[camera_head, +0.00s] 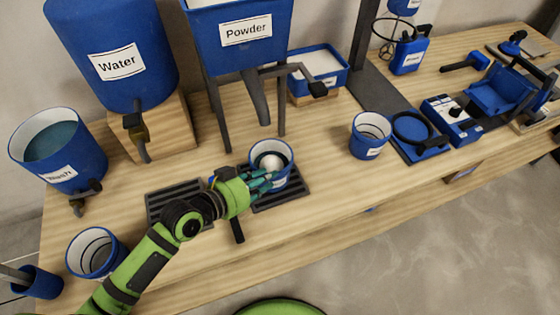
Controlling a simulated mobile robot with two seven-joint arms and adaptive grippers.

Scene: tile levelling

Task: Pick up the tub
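A blue tub (287,174) with a white inside and a white heap in it stands on a dark grate below the hopper labelled Powder. My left gripper (265,181), green with teal fingers, is at the tub's front left side. Its fingers overlap the tub's wall and hide part of it. Whether they close on the tub cannot be told. Two other blue tubs with white insides stand apart: one (370,146) to the right, one (78,264) at the front left. My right gripper is not in view.
The Powder hopper (246,52) and its legs stand right behind the tub. The Water tank (117,66) and Wash bucket (78,172) are at the left. A scale (424,150) and blue devices are at the right. The bench's front strip is mostly clear.

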